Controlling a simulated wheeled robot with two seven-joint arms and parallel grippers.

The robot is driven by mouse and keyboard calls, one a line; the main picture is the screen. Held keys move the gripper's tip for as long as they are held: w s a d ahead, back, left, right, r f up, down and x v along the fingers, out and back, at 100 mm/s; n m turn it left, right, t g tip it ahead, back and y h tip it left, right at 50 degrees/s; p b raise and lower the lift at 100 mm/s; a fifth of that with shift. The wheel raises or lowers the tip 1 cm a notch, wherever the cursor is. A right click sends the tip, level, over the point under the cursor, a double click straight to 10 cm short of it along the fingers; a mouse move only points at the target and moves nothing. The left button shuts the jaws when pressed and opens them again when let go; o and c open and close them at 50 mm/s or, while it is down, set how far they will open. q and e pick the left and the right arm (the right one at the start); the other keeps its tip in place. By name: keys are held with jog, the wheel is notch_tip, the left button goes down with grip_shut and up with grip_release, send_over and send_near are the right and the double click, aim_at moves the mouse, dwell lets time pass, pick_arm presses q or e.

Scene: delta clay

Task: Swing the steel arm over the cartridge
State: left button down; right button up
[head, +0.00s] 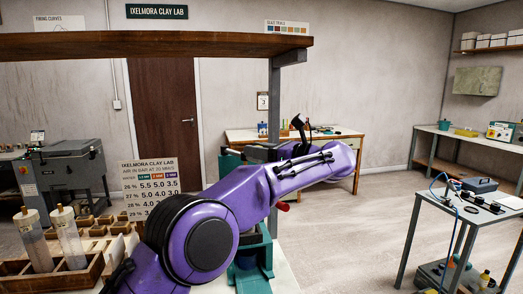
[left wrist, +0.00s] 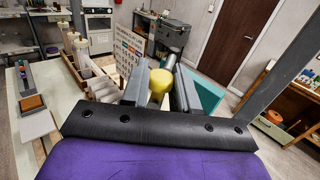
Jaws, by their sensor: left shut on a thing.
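My left gripper (left wrist: 159,82) is shut on a yellow knob (left wrist: 160,80) in the left wrist view. A grey metal cylinder (left wrist: 174,60) shows just beyond the knob; I cannot tell how far it belongs to the steel arm. In the head view my purple left arm hides most of the teal stand (head: 254,276) and the gripped part. Two clear cartridges with pale tops, one left (head: 31,245) and one right (head: 69,240), stand in a wooden rack. I cannot see a cartridge in the teal stand. My right gripper is not in view.
A grey post (head: 273,100) and an overhead wooden shelf (head: 150,45) stand close to my arm. A printed sign (head: 150,188) stands behind the wooden rack (head: 95,270). A side table (head: 455,205) with tools is at right, with open floor before it.

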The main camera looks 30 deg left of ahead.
pick_arm(q)
jog(key=c, duration=1)
grip_release()
jog(key=shift+o, duration=0.6)
jog(key=shift+w+a, duration=0.1)
jog(key=shift+a, duration=0.05)
jog(key=d, duration=1)
jog(key=shift+s+d, duration=0.25)
jog(key=shift+s, duration=0.05)
jog(key=shift+d+f, duration=0.1)
jog(key=shift+f, duration=0.05)
